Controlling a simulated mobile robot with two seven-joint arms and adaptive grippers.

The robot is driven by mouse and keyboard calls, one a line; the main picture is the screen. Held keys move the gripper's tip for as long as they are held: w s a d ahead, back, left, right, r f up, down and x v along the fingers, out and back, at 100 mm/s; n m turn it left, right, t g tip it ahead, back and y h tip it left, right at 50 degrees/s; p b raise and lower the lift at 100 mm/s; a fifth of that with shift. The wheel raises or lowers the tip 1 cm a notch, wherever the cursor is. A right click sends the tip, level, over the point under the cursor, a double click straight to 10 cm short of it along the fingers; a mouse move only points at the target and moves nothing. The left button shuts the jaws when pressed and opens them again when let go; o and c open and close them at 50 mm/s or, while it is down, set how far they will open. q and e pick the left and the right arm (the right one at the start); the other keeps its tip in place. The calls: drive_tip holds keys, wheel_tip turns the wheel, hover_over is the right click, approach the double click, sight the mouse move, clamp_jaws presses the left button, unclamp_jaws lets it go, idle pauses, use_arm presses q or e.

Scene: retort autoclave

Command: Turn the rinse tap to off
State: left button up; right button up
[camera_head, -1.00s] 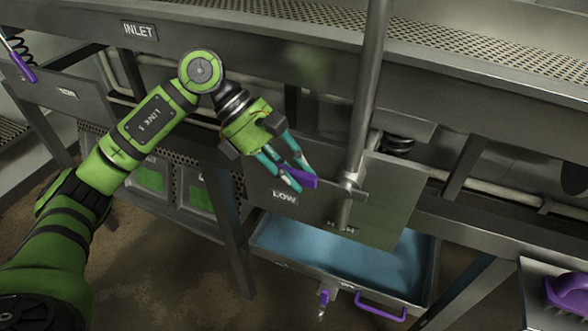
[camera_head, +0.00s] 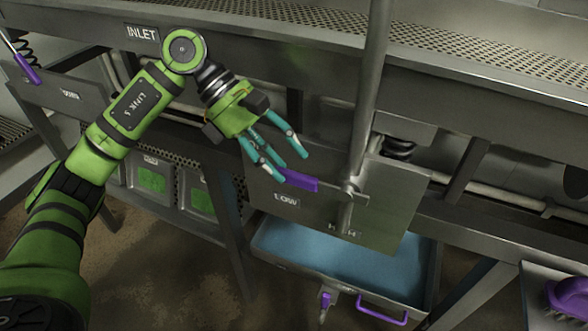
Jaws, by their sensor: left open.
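A lever with a purple grip (camera_head: 300,182) is on a grey steel panel (camera_head: 395,205) beside an upright pipe. The grip points left from its pivot, just above the LOW label (camera_head: 286,200); a second label lower on the panel is partly hidden by the pipe. No label in view reads rinse or off, so I cannot tell for sure that this is the rinse tap. My left gripper (camera_head: 288,164) is open and empty, with its teal fingers just above and left of the purple grip. My right gripper is out of view.
A blue-lined tray (camera_head: 350,262) with a purple handle (camera_head: 382,309) is below the panel, beside a small purple-handled tap (camera_head: 325,301). The upright pipe (camera_head: 370,95) stands close right of my left gripper. A purple brush (camera_head: 568,298) lies at lower right.

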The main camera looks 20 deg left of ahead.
use_arm(q)
drive_tip(key=v, duration=0.8)
drive_tip(key=shift+s, duration=0.1)
